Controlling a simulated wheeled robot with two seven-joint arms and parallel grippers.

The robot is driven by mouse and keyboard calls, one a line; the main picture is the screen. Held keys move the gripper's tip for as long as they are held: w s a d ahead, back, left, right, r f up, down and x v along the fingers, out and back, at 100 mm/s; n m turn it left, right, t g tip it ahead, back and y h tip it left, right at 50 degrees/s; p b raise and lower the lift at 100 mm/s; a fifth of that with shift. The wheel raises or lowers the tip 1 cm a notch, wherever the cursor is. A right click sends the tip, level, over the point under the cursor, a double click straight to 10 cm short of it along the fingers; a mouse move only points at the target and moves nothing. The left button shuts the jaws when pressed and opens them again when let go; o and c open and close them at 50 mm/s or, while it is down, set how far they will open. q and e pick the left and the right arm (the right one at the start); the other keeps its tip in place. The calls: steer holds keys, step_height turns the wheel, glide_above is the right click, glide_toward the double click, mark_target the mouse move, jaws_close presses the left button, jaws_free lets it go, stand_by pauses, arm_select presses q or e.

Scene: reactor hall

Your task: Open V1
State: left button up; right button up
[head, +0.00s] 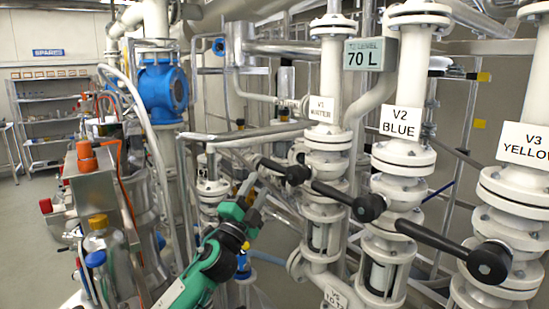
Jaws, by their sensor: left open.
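The V1 valve (327,145) is a white flanged pipe valve right of centre, with a label (321,109) reading "V1" and what looks like "WATER". Its black lever (272,166) points left and slightly up from a round black hub (298,175). My left gripper (253,193) comes in on a green arm from the lower left. Its grey fingers are apart and empty, pointing up, and appear just below and left of the lever's tip in the picture. I cannot tell the depth gap; no contact shows. My right gripper is out of view.
V2 (400,122), labelled blue, and V3 (525,142), labelled yellow, stand to the right with similar black levers. A sign (370,55) reads 70 L. Pipes crowd behind. A metal box with an orange knob (87,157) stands left. Open floor lies far left.

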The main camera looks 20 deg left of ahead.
arm_select(q)
steer(key=p+x, duration=0.2)
steer(key=x, duration=0.8)
steer(key=shift+w+p, duration=0.2)
steer(key=shift+p, duration=0.1)
steer(key=shift+d, duration=0.15)
jaws_close()
